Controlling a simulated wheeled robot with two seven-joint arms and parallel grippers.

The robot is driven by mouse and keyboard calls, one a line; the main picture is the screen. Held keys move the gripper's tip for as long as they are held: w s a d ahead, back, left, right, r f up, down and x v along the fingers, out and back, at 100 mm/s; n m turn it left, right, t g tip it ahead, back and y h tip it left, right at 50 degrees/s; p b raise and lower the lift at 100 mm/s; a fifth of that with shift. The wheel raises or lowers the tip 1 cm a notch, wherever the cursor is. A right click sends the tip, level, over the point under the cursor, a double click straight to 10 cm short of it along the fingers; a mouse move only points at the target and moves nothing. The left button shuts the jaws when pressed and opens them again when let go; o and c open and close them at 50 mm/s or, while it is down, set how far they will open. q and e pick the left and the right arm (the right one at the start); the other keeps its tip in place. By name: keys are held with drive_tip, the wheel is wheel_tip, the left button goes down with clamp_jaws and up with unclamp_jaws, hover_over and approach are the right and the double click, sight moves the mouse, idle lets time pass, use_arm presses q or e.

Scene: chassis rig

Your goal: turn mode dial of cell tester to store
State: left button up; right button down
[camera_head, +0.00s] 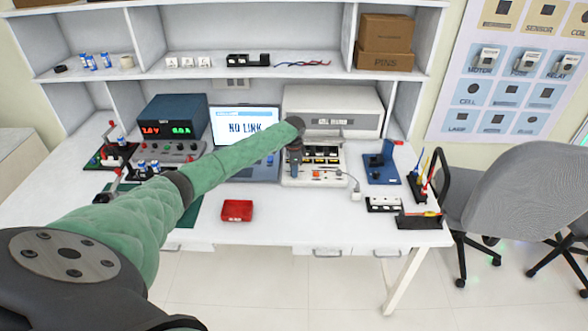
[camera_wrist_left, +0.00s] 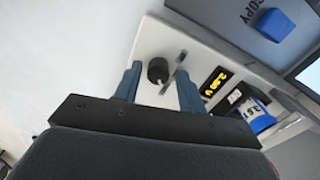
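The cell tester (camera_head: 290,182) is a white panel unit right of the laptop, with dark slots and yellow readouts. In the left wrist view its pale panel (camera_wrist_left: 150,42) shows a round black dial (camera_wrist_left: 158,70) with a light mark, and a yellow lit display (camera_wrist_left: 213,82). My left gripper (camera_head: 295,168) points down over the tester's left part. In the left wrist view its two blue fingers (camera_wrist_left: 160,84) are open, with the dial showing in the gap and clear space on both sides. I cannot tell the height of the fingertips over the panel. My right gripper is not in view.
The laptop (camera_head: 247,125) reads NO LINK and stands left of the tester. A white machine (camera_head: 335,108) stands behind. A red tray (camera_head: 237,210) lies in front. A blue fixture (camera_head: 382,165) and black racks (camera_head: 418,220) stand right.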

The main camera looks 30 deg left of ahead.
use_arm(q)
drive_tip(key=shift+o, duration=0.2)
drive_tip(key=shift+r, duration=0.2)
wheel_tip(320, 180, up, 6)
drive_tip(key=shift+f+b, duration=0.2)
drive_tip(key=shift+b, duration=1.05)
drive_tip(key=shift+r, duration=0.85)
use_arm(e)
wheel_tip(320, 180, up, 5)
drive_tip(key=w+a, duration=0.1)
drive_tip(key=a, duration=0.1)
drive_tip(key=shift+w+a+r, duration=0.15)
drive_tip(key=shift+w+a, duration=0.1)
